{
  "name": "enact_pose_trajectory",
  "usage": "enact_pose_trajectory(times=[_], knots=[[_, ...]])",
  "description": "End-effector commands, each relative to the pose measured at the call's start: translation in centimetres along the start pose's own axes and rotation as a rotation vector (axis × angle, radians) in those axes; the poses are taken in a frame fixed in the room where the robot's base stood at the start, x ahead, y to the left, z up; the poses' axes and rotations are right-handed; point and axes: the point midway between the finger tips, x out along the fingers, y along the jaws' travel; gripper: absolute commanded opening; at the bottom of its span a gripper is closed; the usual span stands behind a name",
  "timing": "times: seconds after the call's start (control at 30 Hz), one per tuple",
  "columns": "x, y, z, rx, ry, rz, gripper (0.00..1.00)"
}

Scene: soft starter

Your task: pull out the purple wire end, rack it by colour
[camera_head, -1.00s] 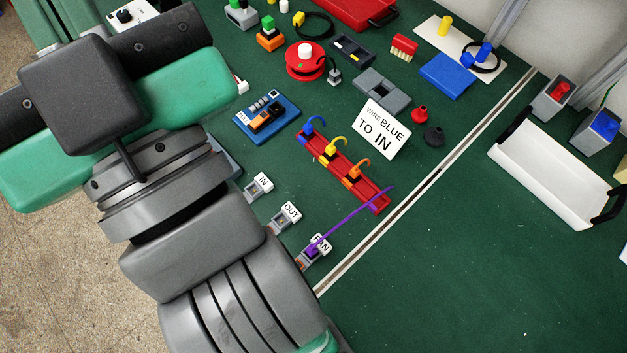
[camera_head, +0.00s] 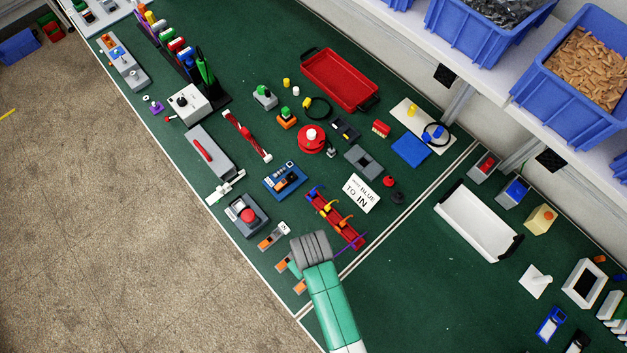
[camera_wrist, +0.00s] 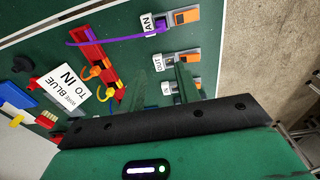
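The purple wire (camera_wrist: 115,38) runs from its plug at the FAN terminal (camera_wrist: 185,16) in the wrist view and arcs left over the red rack (camera_wrist: 93,55). The rack (camera_head: 343,228) carries a blue, a yellow and an orange hook in the head view; yellow and orange show in the wrist view. My gripper (camera_wrist: 161,82) is open and empty, its green fingers apart over the OUT terminal (camera_wrist: 178,60) and IN terminal (camera_wrist: 180,88), clear of the purple plug. In the head view my arm hides most of the gripper and the FAN terminal.
A white sign (camera_head: 361,193) reading "WIRE BLUE TO IN" stands beyond the rack. A blue block (camera_head: 285,181) and a grey box with a red button (camera_head: 246,215) lie left of it. A white tray (camera_head: 470,225) is at the right. The green table right of the rack is clear.

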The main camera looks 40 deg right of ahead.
Motion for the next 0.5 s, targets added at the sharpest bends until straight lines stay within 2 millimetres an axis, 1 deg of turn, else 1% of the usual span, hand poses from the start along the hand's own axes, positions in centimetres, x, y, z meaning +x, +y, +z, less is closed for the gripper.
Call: enact_pose_trajectory(times=[0.03,0.1,0.13,0.37,0.5], knots=[[-0.4,-0.3,1.4,-0.002,-0.041,-0.016,0.33],[0.1,-0.6,2.4,-0.004,-0.070,-0.028,0.33],[0.3,-0.6,2.6,-0.004,-0.075,-0.030,0.33],[1.1,-0.6,2.7,-0.005,-0.075,-0.030,0.33],[2.4,-0.7,2.7,-0.004,-0.073,-0.029,0.33]])
